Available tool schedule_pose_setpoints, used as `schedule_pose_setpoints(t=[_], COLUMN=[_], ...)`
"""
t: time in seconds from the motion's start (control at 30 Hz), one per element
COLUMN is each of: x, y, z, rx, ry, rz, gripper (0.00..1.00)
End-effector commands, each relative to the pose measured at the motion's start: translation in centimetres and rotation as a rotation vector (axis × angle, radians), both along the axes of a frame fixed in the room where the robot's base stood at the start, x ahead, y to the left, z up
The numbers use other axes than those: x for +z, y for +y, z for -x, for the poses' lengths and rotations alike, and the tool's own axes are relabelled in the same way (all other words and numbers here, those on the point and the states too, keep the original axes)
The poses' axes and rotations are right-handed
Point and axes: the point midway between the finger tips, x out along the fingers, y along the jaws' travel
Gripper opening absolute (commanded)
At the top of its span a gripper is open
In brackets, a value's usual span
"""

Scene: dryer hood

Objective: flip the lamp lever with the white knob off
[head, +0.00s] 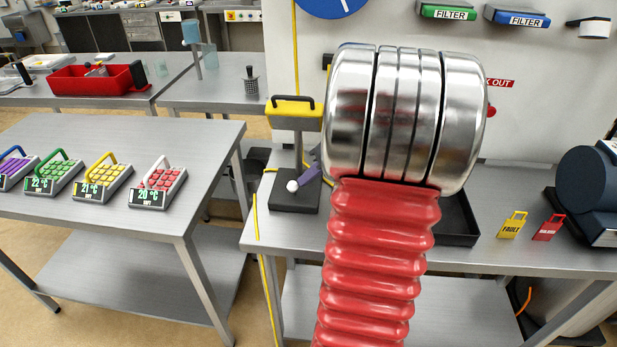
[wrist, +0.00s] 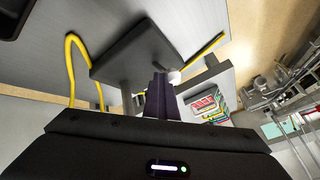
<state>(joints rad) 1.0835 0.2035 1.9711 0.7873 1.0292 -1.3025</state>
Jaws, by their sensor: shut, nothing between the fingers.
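The lamp has a yellow head (head: 295,108) on a grey post, above a dark square base (head: 296,198) on the bench. The base also shows in the wrist view (wrist: 125,50). The lever's white knob (head: 292,186) is low over the base, and in the wrist view (wrist: 174,77) it sits just right of my fingertips.
My red and silver arm hides the bench's middle. A black tray (head: 460,222) is partly behind it. Yellow and red tags (head: 512,225) (head: 549,228) lie to the right. A yellow cable (head: 262,235) hangs at the bench's left edge. Several keypad boxes stand on the left table (head: 120,140).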

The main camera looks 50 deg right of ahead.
Motion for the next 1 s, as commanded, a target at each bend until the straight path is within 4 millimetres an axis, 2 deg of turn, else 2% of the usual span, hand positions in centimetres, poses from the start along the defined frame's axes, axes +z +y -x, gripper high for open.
schedule_pose_setpoints(t=[0.03, 0.07, 0.6, 1.0], x=[-0.4, -0.4, -0.5, -0.4], y=[1.3, 1.2, -0.2, -0.6], z=[-0.2, -0.2, -0.9, -0.8], rx=[0.020, 0.020, 0.014, 0.011], ry=[0.003, 0.003, 0.004, 0.003], rz=[-0.029, -0.029, -0.032, -0.028], gripper=[0.00, 0.00, 0.00, 0.00])
